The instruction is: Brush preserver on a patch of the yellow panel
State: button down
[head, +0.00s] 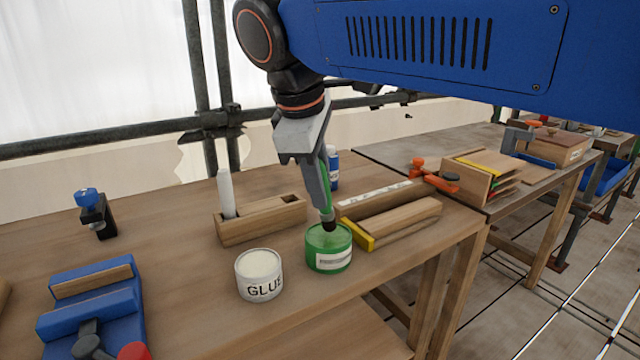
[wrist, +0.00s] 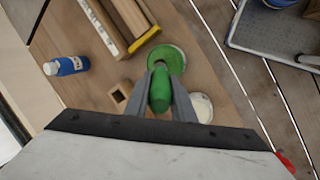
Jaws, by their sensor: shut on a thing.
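My gripper (head: 321,190) is shut on a green-handled brush (head: 327,182), which points down. The brush's dark tip is at the mouth of the green pot (head: 329,262); how far it dips in is hard to tell. In the wrist view my gripper (wrist: 163,100) holds the green handle (wrist: 160,88), with the green pot (wrist: 177,58) beyond it. A yellow end face (head: 357,236) shows on a wooden piece right of the pot, and as a yellow strip in the wrist view (wrist: 145,39). I cannot tell whether this is the yellow panel.
A white glue pot (head: 260,285) stands just left of the green pot. A wooden holder (head: 262,221) with a white stick is behind. A blue bottle (head: 333,170) stands further back. A blue vise (head: 90,305) is at left. Panels stand in a rack (head: 468,182) at right.

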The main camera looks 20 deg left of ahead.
aim_at(320, 160)
jog(key=shift+f, duration=0.6)
dwell(1.2)
jog(key=shift+r, duration=3.5)
